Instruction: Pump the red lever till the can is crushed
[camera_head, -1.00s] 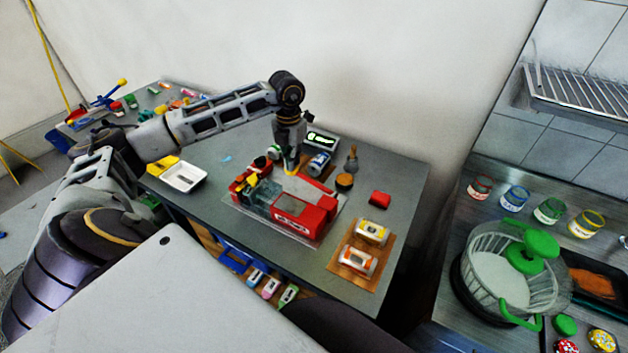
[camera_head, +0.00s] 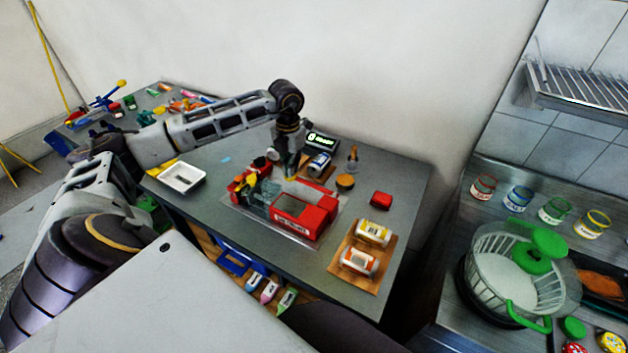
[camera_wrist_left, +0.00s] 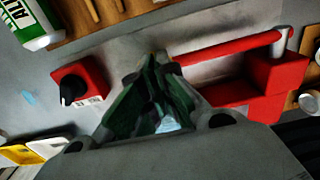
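The red can crusher (camera_head: 318,212) sits on the grey table, with a clear-looking chamber at its left. Its red lever (camera_wrist_left: 225,47) lies as a long bar across the upper right of the left wrist view. In the head view the lever is not clearly made out. My left gripper (camera_head: 291,176) points down over the crusher's back side. In the left wrist view its fingers (camera_wrist_left: 156,64) converge, with tips close together at the lever's left end. Whether they touch it I cannot tell. I cannot make out a can inside the crusher. My right gripper is not in view.
A white tray (camera_head: 182,178) lies left. A red block (camera_head: 381,199) is at right.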

